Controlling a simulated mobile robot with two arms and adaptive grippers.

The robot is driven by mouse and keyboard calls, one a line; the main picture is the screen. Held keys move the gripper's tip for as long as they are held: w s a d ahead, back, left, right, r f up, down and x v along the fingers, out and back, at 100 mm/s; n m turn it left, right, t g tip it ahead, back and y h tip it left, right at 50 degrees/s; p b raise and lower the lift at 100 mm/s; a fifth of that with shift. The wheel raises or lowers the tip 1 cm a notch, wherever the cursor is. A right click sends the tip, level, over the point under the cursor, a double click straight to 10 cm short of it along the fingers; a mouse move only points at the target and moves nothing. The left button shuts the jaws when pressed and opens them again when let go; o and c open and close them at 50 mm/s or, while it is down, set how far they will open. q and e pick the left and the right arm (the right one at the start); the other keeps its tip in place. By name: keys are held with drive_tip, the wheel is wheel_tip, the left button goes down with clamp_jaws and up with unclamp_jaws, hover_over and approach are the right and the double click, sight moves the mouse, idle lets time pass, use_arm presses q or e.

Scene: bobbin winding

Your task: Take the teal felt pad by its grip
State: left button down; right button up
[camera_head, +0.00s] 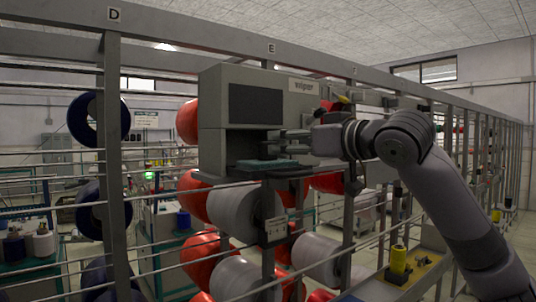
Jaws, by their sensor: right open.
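The teal felt pad (267,163) lies flat on the dark ledge (262,170) of a grey machine labelled "wiper" (222,152), below its dark panel. The pad is small here, and I cannot make out its grip clearly. My right gripper (298,140) reaches in from the right, level with the machine's opening, just above and to the right of the pad. It is open, with nothing seen between its fingers. Its fingertips are small and dark against the machine. My left gripper is not in view.
The machine sits in a grey rack with upright posts (112,170) and long horizontal bars.

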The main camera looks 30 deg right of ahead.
sight(271, 142)
drive_tip(key=w, duration=0.3)
drive_tip(key=shift+w+a+p, duration=0.15)
drive_tip(key=shift+w+p, duration=0.05)
drive_tip(key=shift+p, duration=0.2)
drive_tip(key=shift+w+f, duration=0.1)
drive_tip(key=shift+w, duration=0.3)
drive_tip(key=w+p, duration=0.2)
drive_tip(key=shift+r+p, duration=0.3)
drive_tip(key=shift+r, duration=0.05)
drive_tip(key=shift+w+f+p, duration=0.15)
drive_tip(key=shift+w+p, duration=0.4)
drive_tip(key=shift+w, duration=0.5)
drive_tip(key=shift+w+f, duration=0.2)
drive_tip(key=shift+w, duration=0.3)
drive_tip(key=shift+s, duration=0.2)
drive_tip(key=shift+c, duration=1.3)
drive_tip(key=shift+w, duration=0.1)
drive_tip(key=c, duration=0.6)
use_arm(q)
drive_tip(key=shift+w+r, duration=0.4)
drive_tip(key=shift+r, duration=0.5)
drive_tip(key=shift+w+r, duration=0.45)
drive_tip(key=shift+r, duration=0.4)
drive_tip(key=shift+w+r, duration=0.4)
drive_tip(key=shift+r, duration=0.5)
use_arm(e)
drive_tip(key=c, duration=0.4)
